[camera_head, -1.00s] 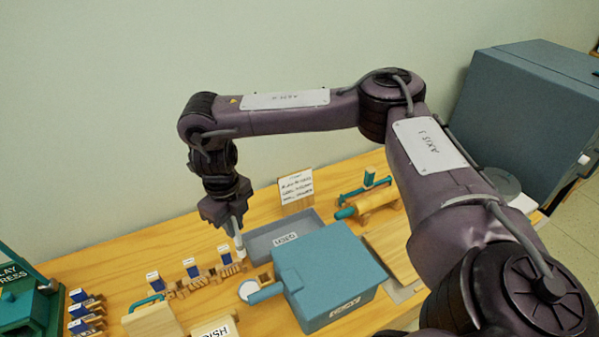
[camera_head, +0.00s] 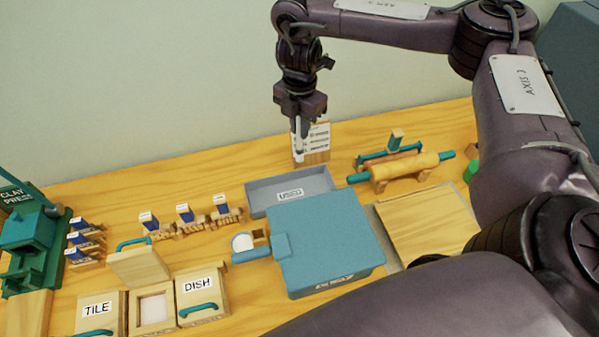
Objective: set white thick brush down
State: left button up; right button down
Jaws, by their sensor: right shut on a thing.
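My right gripper (camera_head: 299,118) hangs from above at the back of the table. It is shut on the white thick brush (camera_head: 299,148), which points down, nearly upright. The brush's lower end appears just behind and above the grey tray labelled USED (camera_head: 262,204), in front of the small card stand. It looks clear of the tray; its exact height is hard to judge. The tray's visible inside looks empty. My left gripper is not in view.
The card stand (camera_head: 316,155) is close behind the brush. A blue box (camera_head: 325,240) stands before the tray, a rolling pin (camera_head: 405,170) to the right. Small racks with blue-labelled items (camera_head: 184,222) stand left. Bare table lies behind the racks.

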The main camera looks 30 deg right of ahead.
aim_at(300, 148)
notch_tip(300, 148, down, 5)
jog(key=shift+f+b, duration=0.1)
jog(key=shift+b, duration=0.2)
notch_tip(300, 148, down, 6)
jog(key=shift+d+r+p, duration=0.1)
jog(key=shift+r+p, duration=0.15)
jog(key=shift+p, duration=0.8)
notch_tip(300, 148, down, 5)
jog(key=shift+r+p, duration=0.1)
jog(key=shift+p, duration=0.35)
jog(key=c, duration=1.4)
grip_release()
jog(key=shift+f, duration=0.2)
jog(key=shift+r, duration=0.1)
